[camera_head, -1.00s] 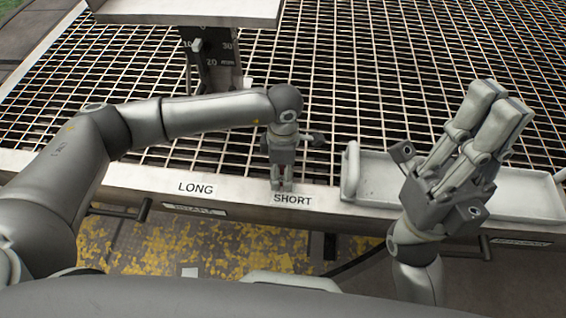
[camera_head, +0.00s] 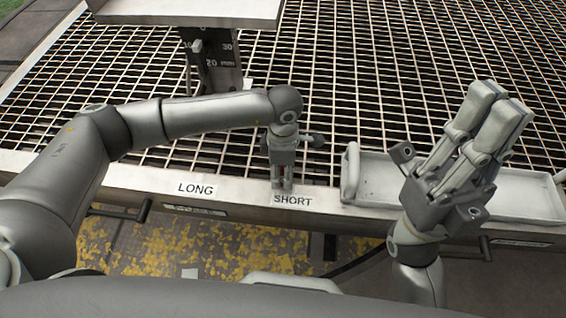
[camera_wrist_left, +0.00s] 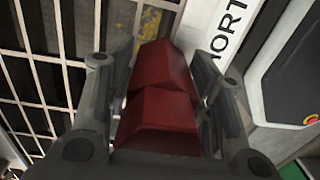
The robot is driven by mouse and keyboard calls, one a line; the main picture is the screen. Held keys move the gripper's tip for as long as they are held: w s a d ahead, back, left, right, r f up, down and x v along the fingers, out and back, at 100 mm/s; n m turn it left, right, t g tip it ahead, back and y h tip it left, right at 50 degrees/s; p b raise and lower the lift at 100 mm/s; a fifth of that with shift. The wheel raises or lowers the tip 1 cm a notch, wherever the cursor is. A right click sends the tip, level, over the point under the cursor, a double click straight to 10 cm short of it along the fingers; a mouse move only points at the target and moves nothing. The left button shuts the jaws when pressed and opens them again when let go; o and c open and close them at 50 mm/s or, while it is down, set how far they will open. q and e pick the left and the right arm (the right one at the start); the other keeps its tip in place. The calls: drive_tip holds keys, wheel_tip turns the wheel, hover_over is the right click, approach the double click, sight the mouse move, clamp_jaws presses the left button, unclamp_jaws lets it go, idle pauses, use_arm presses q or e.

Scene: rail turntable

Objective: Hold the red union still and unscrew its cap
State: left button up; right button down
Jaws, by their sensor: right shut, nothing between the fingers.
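The red union (camera_wrist_left: 158,95) fills the middle of the left wrist view as two faceted red blocks, one against the other. I cannot tell which block is the cap. My left gripper (camera_head: 281,186) points down at the table's front strip by the SHORT label. In the left wrist view its fingers (camera_wrist_left: 160,80) stand on both sides of the union, close to it. Whether they press on it I cannot tell. In the head view the left gripper hides almost all of the union. My right gripper (camera_head: 508,98) is shut and empty, raised over the white tray and pointing up and away.
The white tray (camera_head: 378,183) lies at the front right, partly behind my right gripper. A LONG label (camera_head: 196,189) and a SHORT label (camera_head: 293,201) mark the front strip. A dark scale post (camera_head: 222,65) carries a pale plate (camera_head: 190,10) at the back. The grating (camera_head: 370,90) is otherwise clear.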

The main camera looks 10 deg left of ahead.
use_arm(q)
drive_tip(key=shift+o, duration=1.2)
drive_tip(key=shift+r, duration=0.1)
drive_tip(key=r, duration=1.1)
drive_tip(key=shift+w+r, duration=0.4)
